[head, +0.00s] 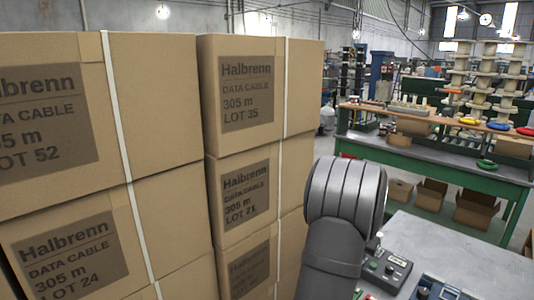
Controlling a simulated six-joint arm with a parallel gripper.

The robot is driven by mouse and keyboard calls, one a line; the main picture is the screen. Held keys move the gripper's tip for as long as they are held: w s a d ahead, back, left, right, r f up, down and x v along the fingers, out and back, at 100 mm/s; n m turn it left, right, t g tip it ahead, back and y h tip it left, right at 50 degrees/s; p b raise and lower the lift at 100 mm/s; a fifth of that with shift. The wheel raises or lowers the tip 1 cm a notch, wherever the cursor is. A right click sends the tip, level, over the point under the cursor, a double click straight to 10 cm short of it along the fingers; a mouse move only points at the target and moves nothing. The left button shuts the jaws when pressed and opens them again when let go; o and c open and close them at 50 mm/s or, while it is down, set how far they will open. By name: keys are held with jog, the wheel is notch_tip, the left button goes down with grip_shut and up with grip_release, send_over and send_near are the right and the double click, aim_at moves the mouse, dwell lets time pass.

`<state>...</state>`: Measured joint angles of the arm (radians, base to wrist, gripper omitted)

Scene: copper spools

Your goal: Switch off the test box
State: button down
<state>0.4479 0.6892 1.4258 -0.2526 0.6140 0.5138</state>
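On the grey table at the lower right stands a dark box with a pale panel, knobs and a small green part (387,270); it looks like a test box. My grey arm stands just left of it and hides part of its left side. A second device with blue and red parts (437,289) sits nearer, cut by the bottom edge. I cannot tell for sure which one is the test box, nor how any switch is set. My gripper is not in view.
Tall stacks of Halbrenn data cable cartons (100,150) fill the left, close by my arm. The grey table (450,255) has bare top to the right of the devices. Behind it stands a green workbench (455,175) with spools and open cartons beneath.

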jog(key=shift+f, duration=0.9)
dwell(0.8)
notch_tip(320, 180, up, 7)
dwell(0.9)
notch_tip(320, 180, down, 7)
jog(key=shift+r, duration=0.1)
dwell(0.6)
